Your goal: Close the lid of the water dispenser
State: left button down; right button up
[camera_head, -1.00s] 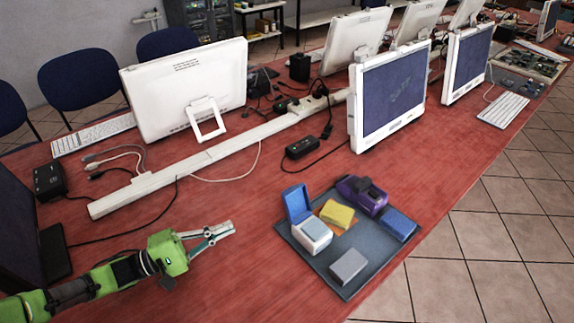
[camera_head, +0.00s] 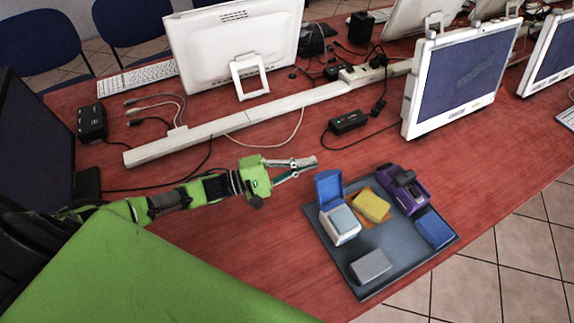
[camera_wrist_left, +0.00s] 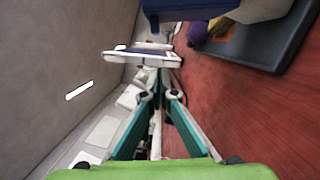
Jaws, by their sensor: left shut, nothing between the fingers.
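The water dispenser (camera_head: 344,232) is a small white box with a blue lid (camera_head: 329,188) standing open and upright on its far left side. It sits on the left part of a dark tray (camera_head: 325,244). My left gripper (camera_head: 314,164) is shut and empty, just to the upper left of the lid and apart from it in the head view. In the left wrist view, the lid (camera_wrist_left: 185,8) shows as a blue edge at the top, beyond the fingers (camera_wrist_left: 158,92). My right gripper is not in view.
The tray also holds a yellow block (camera_head: 371,205), a purple object (camera_head: 405,190), a blue block (camera_head: 434,229) and a grey block (camera_head: 371,266). Monitors, a white cable duct (camera_head: 236,122) and a black adapter (camera_head: 348,123) lie behind. Red tabletop left of the tray is clear.

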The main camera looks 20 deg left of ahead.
aim_at(327, 188)
pick_arm(q)
jog(key=shift+s+d+r+p, duration=0.35)
jog(key=shift+s+d, duration=0.3)
jog(key=shift+s+d+r+p, duration=0.3)
jog(key=shift+s+d+r, duration=0.05)
jog(key=shift+s+d, duration=0.25)
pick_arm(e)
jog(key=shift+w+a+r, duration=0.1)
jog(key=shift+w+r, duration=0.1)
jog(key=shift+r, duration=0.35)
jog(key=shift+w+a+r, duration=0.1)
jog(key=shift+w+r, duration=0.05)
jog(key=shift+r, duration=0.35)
pick_arm(q)
jog(key=shift+r, duration=0.15)
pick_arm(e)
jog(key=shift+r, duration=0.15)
pick_arm(q)
jog(key=shift+s+d+r+m+p, duration=0.15)
jog(key=shift+m+p, duration=0.15)
jog(key=shift+p, duration=0.2)
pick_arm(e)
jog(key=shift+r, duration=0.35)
